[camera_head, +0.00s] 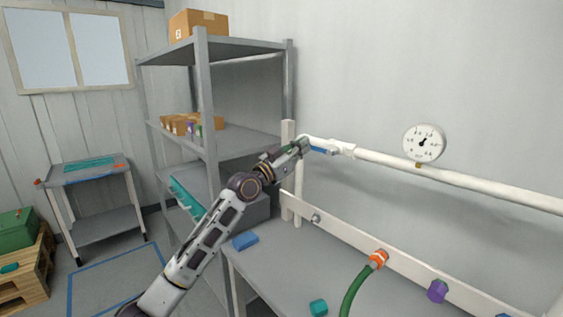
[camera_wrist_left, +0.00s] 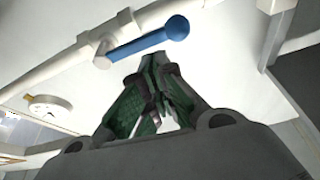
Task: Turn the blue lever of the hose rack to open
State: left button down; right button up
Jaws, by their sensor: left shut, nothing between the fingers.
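The blue lever (camera_head: 323,150) sits on a valve of the white pipe (camera_head: 450,177) at the back wall. In the head view my left gripper (camera_head: 304,144) is at the lever's left end and partly covers it. In the left wrist view the blue lever (camera_wrist_left: 150,42) lies along the pipe, slightly slanted, with its round knob end just beyond the fingertips. My left gripper (camera_wrist_left: 156,62) is shut with nothing between its green-padded fingers. Whether the fingers touch the lever, I cannot tell. My right gripper is not in view.
A round gauge (camera_head: 424,143) stands on the pipe to the right. A lower white rail (camera_head: 350,233) carries an orange fitting (camera_head: 379,257) with a green hose (camera_head: 354,291) and a purple fitting (camera_head: 438,290). A grey shelf (camera_head: 208,100) stands left. A blue block (camera_head: 245,241) lies on the bench.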

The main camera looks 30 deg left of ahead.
pick_arm(q)
jog(key=v, duration=0.8)
jog(key=shift+s, duration=0.4)
jog(key=shift+a+f, duration=0.1)
jog(key=shift+a, duration=0.05)
dwell(0.6)
